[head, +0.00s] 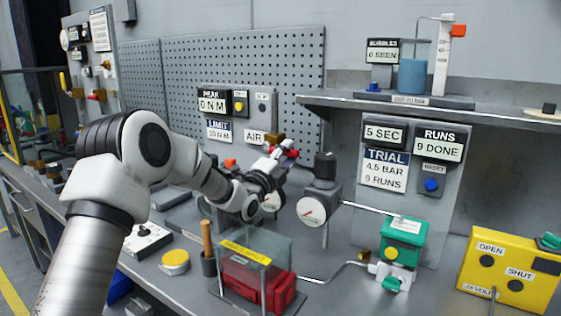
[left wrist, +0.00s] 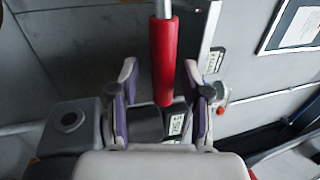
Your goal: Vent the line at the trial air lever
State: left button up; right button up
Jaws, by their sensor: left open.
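The trial air lever has a red grip (left wrist: 164,62) on a metal rod; in the left wrist view it runs down from the top between my fingers. My left gripper (left wrist: 162,90) is open, with one purple-padded finger on each side of the red grip and visible gaps on both sides. In the head view my left gripper (head: 284,154) is in front of the panel, beside the AIR label (head: 255,137). The gripper largely hides the lever there. My right gripper is not in view.
Below my left gripper are a gauge (head: 312,210), a clear guard box over a red part (head: 262,290), and a wooden-handled tool (head: 207,240). A green valve unit (head: 403,240) and yellow OPEN/SHUT box (head: 510,270) are right. A shelf (head: 440,108) overhangs the bench.

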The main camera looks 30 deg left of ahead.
pick_arm(q)
jog(key=v, duration=1.1)
jog(key=shift+s+a+f, duration=0.1)
jog(key=shift+a, duration=0.05)
